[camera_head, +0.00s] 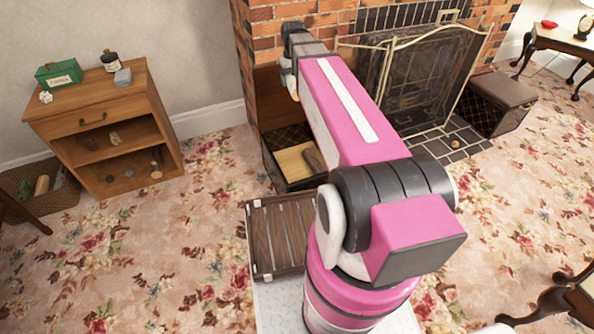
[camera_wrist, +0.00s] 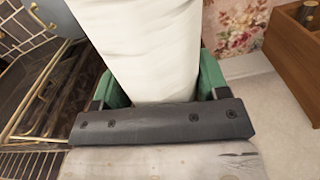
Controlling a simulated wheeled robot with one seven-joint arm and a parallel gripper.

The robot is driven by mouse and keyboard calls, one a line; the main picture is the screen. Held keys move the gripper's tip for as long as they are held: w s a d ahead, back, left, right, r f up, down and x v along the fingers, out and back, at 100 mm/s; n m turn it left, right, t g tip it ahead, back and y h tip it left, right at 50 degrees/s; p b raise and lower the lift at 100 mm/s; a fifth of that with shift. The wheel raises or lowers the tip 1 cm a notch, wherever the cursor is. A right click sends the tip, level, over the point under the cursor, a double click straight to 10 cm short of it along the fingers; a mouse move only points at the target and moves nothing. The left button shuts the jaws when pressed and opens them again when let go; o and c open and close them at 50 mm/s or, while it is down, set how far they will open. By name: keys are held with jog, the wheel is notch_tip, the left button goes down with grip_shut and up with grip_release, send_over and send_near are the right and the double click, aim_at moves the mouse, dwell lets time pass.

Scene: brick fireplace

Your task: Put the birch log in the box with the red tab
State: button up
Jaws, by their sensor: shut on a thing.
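In the wrist view my gripper (camera_wrist: 155,92) has green fingers on both sides of a thick, pale, round piece, which I take for the birch log (camera_wrist: 145,45). It is shut on it. The log runs away from the camera, and a pale stretch with grey marks shows below the dark gripper bar. An open dark box (camera_head: 269,158) with a pale panel and a brown piece inside stands by the brick wall, partly behind my arm. I see no red tab on it.
A wooden shelf unit (camera_head: 100,110) with small objects and a green box (camera_head: 59,74) stands at left, beside a wicker basket (camera_head: 62,205). A fireplace screen (camera_head: 425,75) and a closed dark chest (camera_head: 500,92) are at right.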

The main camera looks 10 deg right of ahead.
jog(key=w+f+n, duration=0.1)
jog(key=w+f, duration=0.2)
jog(key=f, duration=0.8)
jog(key=w+f, duration=0.4)
jog(key=f, duration=0.7)
send_near(292, 175)
jog(key=shift+n, duration=0.4)
notch_tip(292, 175, down, 7)
jog(key=shift+s+r, duration=0.1)
jog(key=shift+s, duration=0.05)
jog(key=shift+f, duration=0.25)
jog(key=o, duration=1.2)
jog(key=shift+c, duration=0.2)
notch_tip(292, 175, up, 12)
jog(key=s+r, duration=0.7)
jog(key=r, duration=0.4)
jog(key=s+r+m, duration=0.1)
jog(key=s+r, duration=0.6)
jog(key=r, duration=0.3)
jog(key=s+r+m, duration=0.1)
jog(key=s+r, duration=0.6)
jog(key=r, duration=0.4)
jog(key=shift+s+r, duration=0.25)
jog(key=shift+r, duration=0.1)
